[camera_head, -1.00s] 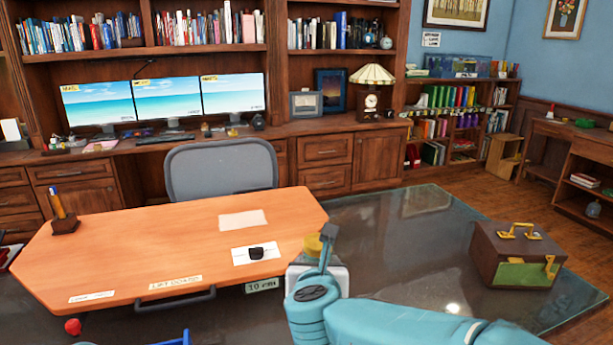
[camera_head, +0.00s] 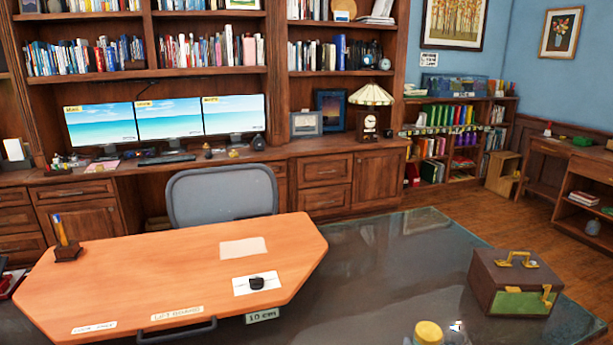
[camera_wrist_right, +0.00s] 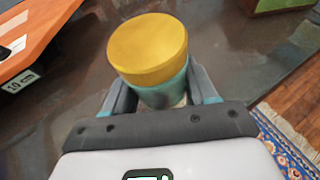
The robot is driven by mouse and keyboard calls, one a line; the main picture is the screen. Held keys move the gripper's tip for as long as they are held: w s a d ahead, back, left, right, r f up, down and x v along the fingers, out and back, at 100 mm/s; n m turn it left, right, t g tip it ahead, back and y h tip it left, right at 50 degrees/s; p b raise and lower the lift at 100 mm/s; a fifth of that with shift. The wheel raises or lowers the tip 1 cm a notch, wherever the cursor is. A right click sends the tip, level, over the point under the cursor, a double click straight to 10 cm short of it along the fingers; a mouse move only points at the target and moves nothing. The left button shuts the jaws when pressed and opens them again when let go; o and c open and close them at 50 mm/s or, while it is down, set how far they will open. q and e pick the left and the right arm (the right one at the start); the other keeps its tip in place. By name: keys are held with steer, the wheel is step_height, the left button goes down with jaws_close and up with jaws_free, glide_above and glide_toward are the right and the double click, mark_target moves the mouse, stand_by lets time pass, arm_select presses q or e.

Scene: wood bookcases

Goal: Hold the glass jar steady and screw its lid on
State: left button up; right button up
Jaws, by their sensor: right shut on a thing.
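A yellow round lid (camera_wrist_right: 148,48) sits on top of a teal, glassy jar (camera_wrist_right: 163,92) in the right wrist view. My right gripper (camera_wrist_right: 160,98) is shut on the jar, one dark finger on each side below the yellow top. The jar's lower part is hidden by the gripper's body. In the head view the yellow lid (camera_head: 428,332) shows at the bottom edge, right of centre; the rest of the jar is mostly cut off there. How tightly the lid sits cannot be told. My left gripper is not in view.
A brown case (camera_head: 515,281) stands on the glossy dark surface (camera_head: 390,270) at right. Space between desk and case is clear.

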steer(key=shift+s+f, duration=0.3)
steer(key=shift+s, duration=0.05)
steer(key=a, duration=0.1)
steer(key=s+a+n+y, duration=0.1)
steer(key=a, duration=0.1)
steer(key=s+a+n+y, duration=0.1)
steer(key=a, duration=0.1)
steer(key=shift+f, duration=0.25)
steer(key=shift+d, duration=0.1)
steer(key=s+a+r, duration=0.1)
steer(key=a+r, duration=0.1)
steer(key=a, duration=0.7)
steer(key=s+a+r, duration=0.2)
steer(key=a+r, duration=0.1)
steer(key=a, duration=0.7)
steer(key=shift+s+a, duration=0.25)
